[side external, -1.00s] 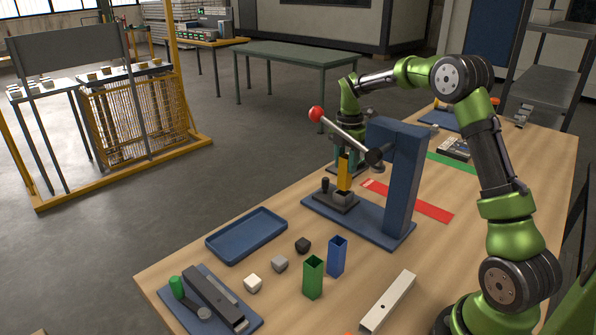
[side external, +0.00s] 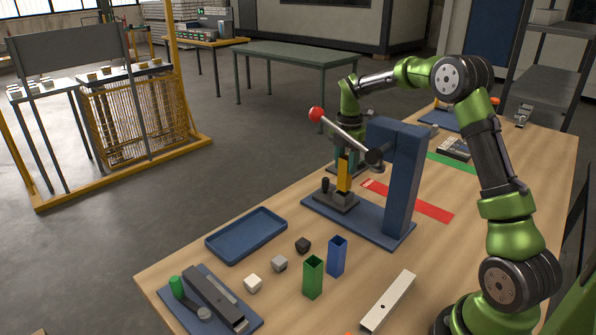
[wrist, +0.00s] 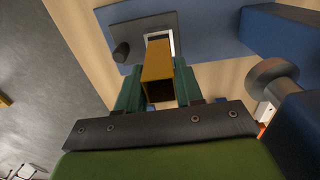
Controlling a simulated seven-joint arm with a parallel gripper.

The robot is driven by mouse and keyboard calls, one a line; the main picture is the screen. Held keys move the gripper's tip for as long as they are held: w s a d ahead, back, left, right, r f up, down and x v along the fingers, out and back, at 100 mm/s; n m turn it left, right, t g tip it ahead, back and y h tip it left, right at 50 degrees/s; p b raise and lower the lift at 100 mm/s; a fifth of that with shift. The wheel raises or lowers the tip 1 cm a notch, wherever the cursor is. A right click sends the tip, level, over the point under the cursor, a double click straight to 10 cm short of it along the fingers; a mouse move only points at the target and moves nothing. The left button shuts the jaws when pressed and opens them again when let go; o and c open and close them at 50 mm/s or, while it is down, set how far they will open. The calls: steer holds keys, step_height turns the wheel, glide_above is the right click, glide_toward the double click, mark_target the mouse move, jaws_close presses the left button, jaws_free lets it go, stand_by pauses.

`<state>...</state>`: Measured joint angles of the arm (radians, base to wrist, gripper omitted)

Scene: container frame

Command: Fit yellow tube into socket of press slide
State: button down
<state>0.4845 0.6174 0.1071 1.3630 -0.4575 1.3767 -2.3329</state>
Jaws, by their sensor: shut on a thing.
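The yellow tube (side external: 344,175) stands upright above the dark press slide (side external: 330,203), its lower end at the grey socket block (side external: 346,197). My gripper (side external: 344,161) is shut on the tube's upper part, partly hidden behind the press lever. In the wrist view the yellow tube (wrist: 157,72) sits between the green fingers of my gripper (wrist: 158,87). Beyond it, the slide (wrist: 135,33) shows a pale socket edge (wrist: 174,44) beside the tube. I cannot tell whether the tube's end is inside the socket or just over it.
The blue press column (side external: 405,180) stands close to the right, with its red-knobbed lever (side external: 340,128) crossing near my gripper. A small dark knob (side external: 325,186) stands on the slide. Green (side external: 313,277) and blue (side external: 337,256) tubes, small cubes and a blue tray (side external: 246,235) are in front.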

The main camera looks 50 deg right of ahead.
mark_target(345, 175)
steer(key=shift+f, duration=2.15)
steer(key=c, duration=0.6)
jaws_free()
steer(key=shift+c, duration=0.2)
step_height(345, 175, up, 17)
steer(key=shift+f, duration=0.1)
